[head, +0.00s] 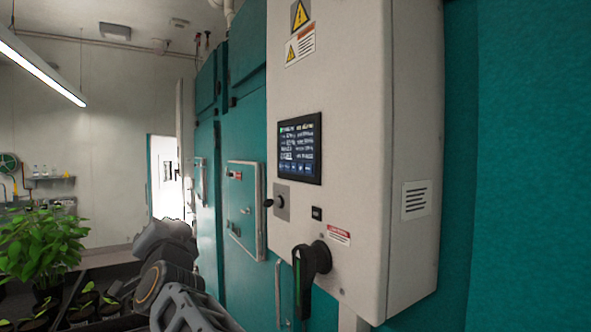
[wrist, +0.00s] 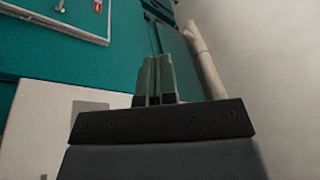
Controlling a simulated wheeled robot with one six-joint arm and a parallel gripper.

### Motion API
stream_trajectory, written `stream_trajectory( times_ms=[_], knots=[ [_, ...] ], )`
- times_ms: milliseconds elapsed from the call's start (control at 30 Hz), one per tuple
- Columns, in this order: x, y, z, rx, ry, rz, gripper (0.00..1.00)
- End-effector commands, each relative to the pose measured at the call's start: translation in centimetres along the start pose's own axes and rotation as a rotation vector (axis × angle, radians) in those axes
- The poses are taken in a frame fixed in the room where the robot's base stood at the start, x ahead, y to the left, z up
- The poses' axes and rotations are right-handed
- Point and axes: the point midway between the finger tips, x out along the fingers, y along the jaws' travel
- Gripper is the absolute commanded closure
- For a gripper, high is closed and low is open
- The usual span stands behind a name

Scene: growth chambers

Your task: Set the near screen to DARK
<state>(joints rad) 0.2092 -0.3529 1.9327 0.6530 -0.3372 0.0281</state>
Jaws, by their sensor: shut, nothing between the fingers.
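The near screen (head: 300,148) is a dark panel with small light text and a row of blue buttons along its bottom. It is set in the front of a pale cabinet (head: 350,60); its text is too small to read. My gripper (wrist: 155,80) shows in the wrist view with its two greenish fingers shut together and nothing between them. In the head view my arm stands left of the cabinet, apart from the screen, and the fingertips cannot be made out. The screen is not recognisable in the wrist view.
Below the screen are a small knob on a grey plate (head: 282,201) and a black rotary handle (head: 308,268) that sticks out. A teal door panel (head: 246,208) lies farther back. Potted green plants (head: 42,245) stand at the left. The space directly before the screen looks clear.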

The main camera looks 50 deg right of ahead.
Motion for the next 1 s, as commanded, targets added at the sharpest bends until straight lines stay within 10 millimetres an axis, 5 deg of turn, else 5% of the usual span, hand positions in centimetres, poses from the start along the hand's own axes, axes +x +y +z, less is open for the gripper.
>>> stream_trajectory(
  times_ms=[100,200,400,600,1000],
  knots=[
    [1.6,0.5,-6.4,0.107,0.277,0.033,1.0],
    [1.8,1.2,-10.7,0.18,0.482,0.066,1.0],
    [0.8,2.9,-16.0,0.277,0.772,0.124,1.0],
    [0.0,3.7,-17.8,0.311,0.888,0.152,1.0],
    [-0.2,4.1,-18.2,0.315,0.897,0.155,1.0]
  ],
)
